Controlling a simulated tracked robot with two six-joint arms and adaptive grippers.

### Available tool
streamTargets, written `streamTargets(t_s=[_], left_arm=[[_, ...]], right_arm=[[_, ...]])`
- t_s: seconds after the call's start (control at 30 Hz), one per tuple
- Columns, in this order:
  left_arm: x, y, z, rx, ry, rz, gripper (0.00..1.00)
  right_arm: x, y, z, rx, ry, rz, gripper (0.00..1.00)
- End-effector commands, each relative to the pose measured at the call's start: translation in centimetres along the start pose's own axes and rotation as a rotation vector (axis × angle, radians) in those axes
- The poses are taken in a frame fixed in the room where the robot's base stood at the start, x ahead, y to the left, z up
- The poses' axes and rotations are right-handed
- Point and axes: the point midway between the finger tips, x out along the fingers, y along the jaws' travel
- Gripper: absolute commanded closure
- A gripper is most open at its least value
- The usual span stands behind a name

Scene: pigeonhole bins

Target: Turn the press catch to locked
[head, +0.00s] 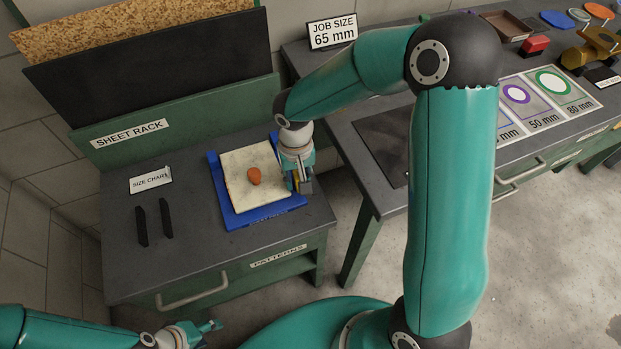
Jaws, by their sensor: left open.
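The blue press (218,192) sits on the bench with a cream pad (238,190) in it and an orange lump (254,176) on the pad. A small dark and yellow part (304,187), which looks like the press catch, is at its right edge and partly hidden by my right gripper. I cannot read its position. My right gripper (299,180) points down at that part. Its fingertips are too small and covered to tell if they grip. My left gripper (211,333) is open at the lower left, in front of the bench and well away from the press.
The sheet rack (185,123) stands behind the press. A size chart (150,180) and two dark upright plates (153,221) are on the bench's left. A drawer handle (192,293) sticks out in front. The bench at right holds a job size sign (332,31) and ring patterns (516,94).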

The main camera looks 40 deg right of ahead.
Motion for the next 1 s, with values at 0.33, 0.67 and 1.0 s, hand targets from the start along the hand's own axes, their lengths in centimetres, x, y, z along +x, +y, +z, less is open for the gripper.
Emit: streamTargets(t_s=[0.33, 0.67, 1.0], left_arm=[[-0.01, 0.01, -0.01, 0.0, 0.0, 0.0, 0.5], [0.31, -0.11, -0.01, 0.0, 0.0, 0.0, 0.5], [0.28, -0.1, -0.01, 0.0, 0.0, 0.0, 0.5]], right_arm=[[-0.02, 0.01, 0.0, 0.0, 0.0, 0.0, 0.69], [0.07, -0.1, -0.31, -0.001, 0.0, 0.0, 0.69], [0.0, -0.12, -0.36, 0.0, 0.0, 0.0, 0.85]])
